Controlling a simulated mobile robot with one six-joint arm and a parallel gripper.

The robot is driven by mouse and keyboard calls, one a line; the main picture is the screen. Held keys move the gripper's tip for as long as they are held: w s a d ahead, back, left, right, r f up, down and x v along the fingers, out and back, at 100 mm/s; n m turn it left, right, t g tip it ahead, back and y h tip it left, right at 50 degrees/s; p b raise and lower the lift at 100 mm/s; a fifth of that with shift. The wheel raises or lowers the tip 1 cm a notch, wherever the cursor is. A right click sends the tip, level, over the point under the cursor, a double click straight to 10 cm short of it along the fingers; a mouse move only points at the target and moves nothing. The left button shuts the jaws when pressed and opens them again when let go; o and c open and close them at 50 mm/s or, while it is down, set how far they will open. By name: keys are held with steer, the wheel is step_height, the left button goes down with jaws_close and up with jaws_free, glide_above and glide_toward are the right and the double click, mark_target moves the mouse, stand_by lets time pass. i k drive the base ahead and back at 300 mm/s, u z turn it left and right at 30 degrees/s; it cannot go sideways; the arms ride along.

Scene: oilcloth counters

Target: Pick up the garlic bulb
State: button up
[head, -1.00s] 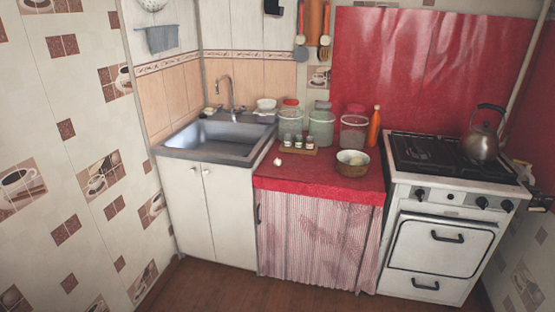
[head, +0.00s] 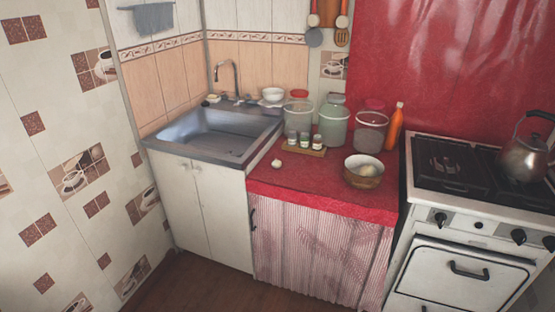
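A small whitish bulb, which looks like the garlic bulb (head: 277,163), lies on the red oilcloth counter (head: 310,178) near its left edge, beside the sink. It stands apart from the things around it. A pale round thing sits inside the bowl to its right, too small to tell what it is. My gripper is not in view.
A tray of small jars (head: 304,146) stands just behind the bulb, with large glass jars (head: 334,122) behind. A bowl (head: 363,170) stands to the right. The sink (head: 215,138) is left, the stove (head: 465,170) right. The counter's front strip is clear.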

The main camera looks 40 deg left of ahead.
mark_target(276, 164)
steer(key=u, duration=0.1)
steer(key=i, duration=1.05)
steer(key=u, duration=1.25)
steer(key=k, duration=0.3)
steer(key=u, duration=2.1)
